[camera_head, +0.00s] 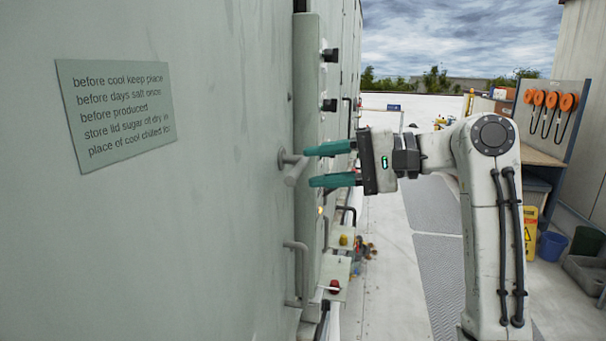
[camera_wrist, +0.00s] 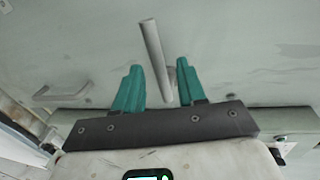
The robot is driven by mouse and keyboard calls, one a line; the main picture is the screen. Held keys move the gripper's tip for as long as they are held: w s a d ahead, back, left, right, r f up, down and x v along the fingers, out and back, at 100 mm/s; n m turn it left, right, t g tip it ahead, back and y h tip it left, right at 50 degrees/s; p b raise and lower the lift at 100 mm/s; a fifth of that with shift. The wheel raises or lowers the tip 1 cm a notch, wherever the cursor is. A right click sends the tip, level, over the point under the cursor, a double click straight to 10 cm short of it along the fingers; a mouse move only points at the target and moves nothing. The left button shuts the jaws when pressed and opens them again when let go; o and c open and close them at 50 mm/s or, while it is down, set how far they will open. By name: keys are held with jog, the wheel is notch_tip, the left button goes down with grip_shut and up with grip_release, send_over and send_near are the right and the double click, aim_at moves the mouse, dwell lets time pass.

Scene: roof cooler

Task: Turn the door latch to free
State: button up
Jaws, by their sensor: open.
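The door latch (camera_head: 296,171) is a short grey bar on a round stem, standing out from the pale green-grey door. It also shows in the wrist view (camera_wrist: 152,48), slightly tilted, with its lower part lined up between the fingers. My gripper (camera_head: 308,168) has two teal fingers, one above the other in the head view, pointing left at the latch. In the wrist view my gripper (camera_wrist: 159,66) is open, with one finger on each side of the bar. No contact with the bar shows. I cannot tell how deep the bar sits between the fingertips.
A U-shaped pull handle (camera_head: 297,272) sits lower on the door; it also shows in the wrist view (camera_wrist: 62,92). A sign (camera_head: 115,112) is on the door. Small boxes with a yellow button (camera_head: 343,239) and a red button (camera_head: 335,286) stick out beyond the door's edge.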

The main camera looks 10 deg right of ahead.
jog(key=b+v, duration=0.1)
jog(key=v, duration=0.5)
jog(key=shift+d, duration=0.25)
